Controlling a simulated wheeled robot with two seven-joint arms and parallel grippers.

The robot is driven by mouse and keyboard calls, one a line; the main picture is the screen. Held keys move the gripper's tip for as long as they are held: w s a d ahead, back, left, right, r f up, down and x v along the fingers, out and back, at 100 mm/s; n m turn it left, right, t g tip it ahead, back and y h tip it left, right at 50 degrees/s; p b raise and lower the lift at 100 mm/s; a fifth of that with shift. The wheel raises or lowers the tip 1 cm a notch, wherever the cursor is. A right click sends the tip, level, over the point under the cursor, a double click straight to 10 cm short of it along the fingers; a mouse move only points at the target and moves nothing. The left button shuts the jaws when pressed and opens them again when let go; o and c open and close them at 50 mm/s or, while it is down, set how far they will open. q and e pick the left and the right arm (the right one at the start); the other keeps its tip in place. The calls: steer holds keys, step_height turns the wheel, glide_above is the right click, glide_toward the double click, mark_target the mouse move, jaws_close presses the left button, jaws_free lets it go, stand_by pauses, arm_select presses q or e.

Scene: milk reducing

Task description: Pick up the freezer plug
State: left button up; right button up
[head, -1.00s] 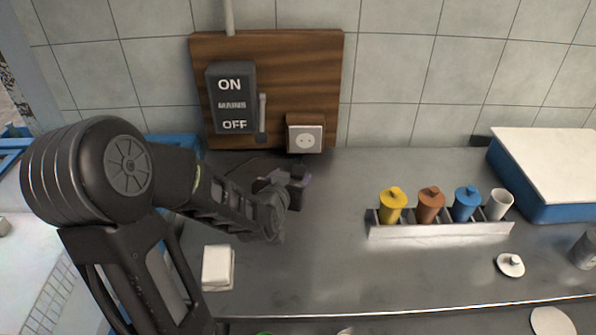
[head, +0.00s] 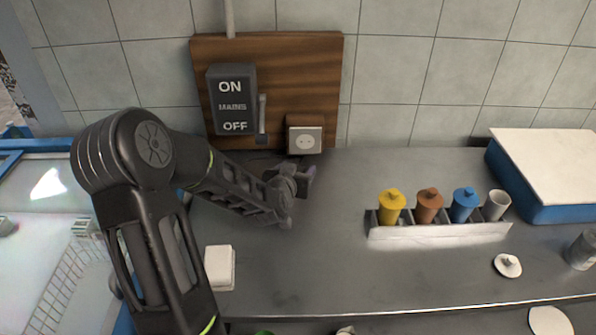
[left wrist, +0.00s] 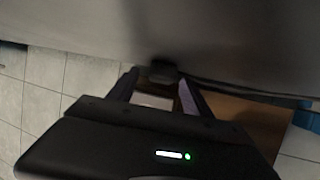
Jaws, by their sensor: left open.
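My left gripper (head: 307,173) is low over the counter near the wall, just below the wall socket (head: 305,140). In the left wrist view my left gripper (left wrist: 160,86) has its two fingers apart. A small dark object, likely the freezer plug (left wrist: 163,72), shows between the fingertips against the counter; I cannot tell whether they touch it. In the head view the plug is hidden behind my gripper and wrist. The pale socket face (left wrist: 153,101) shows between the fingers in the left wrist view. My right gripper is not in view.
A mains switch box (head: 232,100) is on the wooden board (head: 300,70). A rack (head: 440,231) with coloured lidded pots stands to the right. A white block (head: 219,267) lies at the front left. The middle of the counter (head: 320,250) is clear.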

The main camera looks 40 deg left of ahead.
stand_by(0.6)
arm_select(q)
jaws_close()
stand_by(0.4)
